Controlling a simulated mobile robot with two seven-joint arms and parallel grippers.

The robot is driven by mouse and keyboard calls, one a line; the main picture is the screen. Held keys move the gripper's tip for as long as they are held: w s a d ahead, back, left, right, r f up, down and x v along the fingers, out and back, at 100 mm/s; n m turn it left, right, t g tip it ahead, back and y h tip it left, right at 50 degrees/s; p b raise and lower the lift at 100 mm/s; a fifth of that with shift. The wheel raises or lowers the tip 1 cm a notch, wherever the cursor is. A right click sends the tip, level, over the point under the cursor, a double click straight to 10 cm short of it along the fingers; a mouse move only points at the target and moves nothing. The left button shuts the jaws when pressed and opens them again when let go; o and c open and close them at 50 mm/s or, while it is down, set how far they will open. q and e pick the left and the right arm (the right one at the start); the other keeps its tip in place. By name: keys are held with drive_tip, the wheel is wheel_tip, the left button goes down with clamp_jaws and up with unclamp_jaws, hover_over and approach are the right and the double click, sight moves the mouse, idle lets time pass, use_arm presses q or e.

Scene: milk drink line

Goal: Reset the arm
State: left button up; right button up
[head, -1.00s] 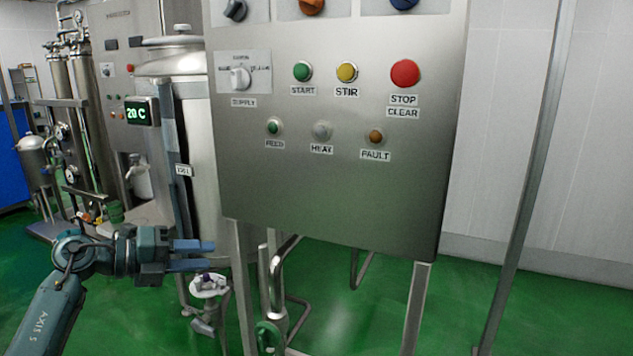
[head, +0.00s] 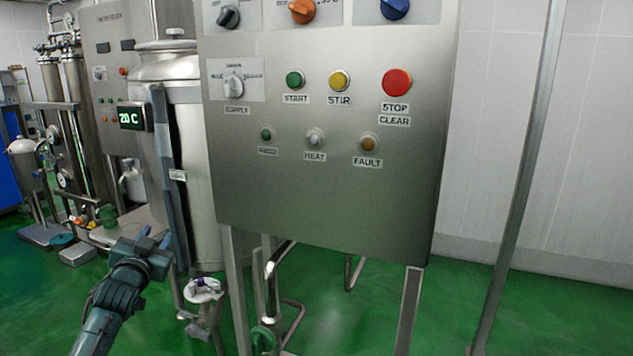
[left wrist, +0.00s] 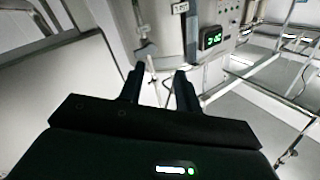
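My left gripper (head: 155,238) is at the lower left of the head view, in front of the steel tank (head: 203,150) and left of the control panel (head: 320,190). Its two fingers point up and away, with a gap between them. In the left wrist view the fingers (left wrist: 155,85) stand apart with nothing held between them. The left gripper touches neither the panel nor the tank as far as I can see. My right gripper is in neither view.
The panel carries a green start button (head: 294,80), a yellow stir button (head: 339,81) and a red stop button (head: 396,83). A temperature display (head: 131,117) reads 20 C. A valve (head: 203,290) stands below the tank. Green floor (head: 335,310) is open under the panel.

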use_arm(q)
drive_tip(key=s+d+f+g+h, duration=0.2)
drive_tip(key=s+d+f, duration=0.4)
drive_tip(key=f, duration=0.4)
drive_tip(key=s+d+f+g+h, duration=0.15)
drive_tip(key=s+d+f, duration=0.25)
drive_tip(key=s+f, duration=0.5)
drive_tip(key=s+d+f+g, duration=0.1)
drive_tip(key=s+d+f, duration=0.2)
drive_tip(key=s, duration=0.5)
drive_tip(key=s+d+f+g+h, duration=0.1)
drive_tip(key=s+d+f, duration=0.2)
drive_tip(key=s, duration=0.5)
drive_tip(key=s+d+f+g+h, duration=0.1)
drive_tip(key=s+d+f+g, duration=0.1)
drive_tip(key=s+d, duration=0.3)
drive_tip(key=s+f, duration=0.1)
drive_tip(key=s, duration=0.2)
drive_tip(key=shift+s+d, duration=0.15)
drive_tip(key=shift+s, duration=0.2)
drive_tip(key=shift+f, duration=0.1)
